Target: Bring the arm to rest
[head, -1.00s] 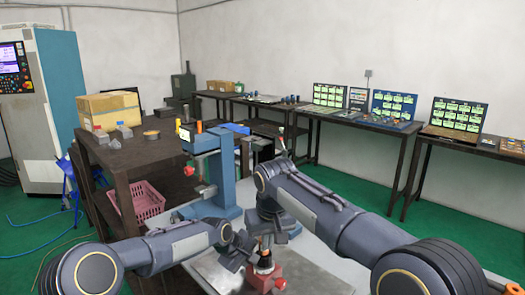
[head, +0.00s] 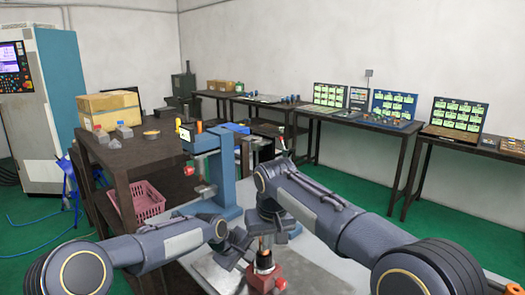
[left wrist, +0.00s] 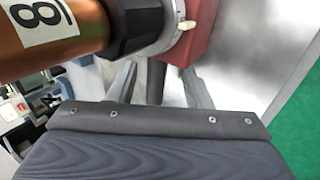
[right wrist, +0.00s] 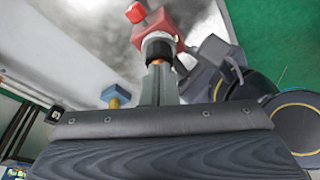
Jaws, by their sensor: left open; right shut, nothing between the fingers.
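A red chuck (head: 268,281) stands on the grey work surface (head: 320,271), with a black collar and an orange piece upright in it. In the left wrist view the orange cylinder (left wrist: 45,28), labelled 8, fills the upper left, seated in the black collar (left wrist: 138,22). My left gripper (head: 238,246) is open beside the chuck's left; its fingers (left wrist: 160,88) show no object held. My right gripper (right wrist: 161,84) is shut and empty. The red chuck (right wrist: 160,32) appears beyond its fingertips in the right wrist view. In the head view my right arm partly hides that gripper.
A blue press (head: 222,170) stands behind the chuck. A dark bench (head: 135,158) with a cardboard box (head: 108,108) is at the left, a pink basket (head: 147,203) below. Tables with display panels (head: 394,105) line the back wall. Green floor lies open between.

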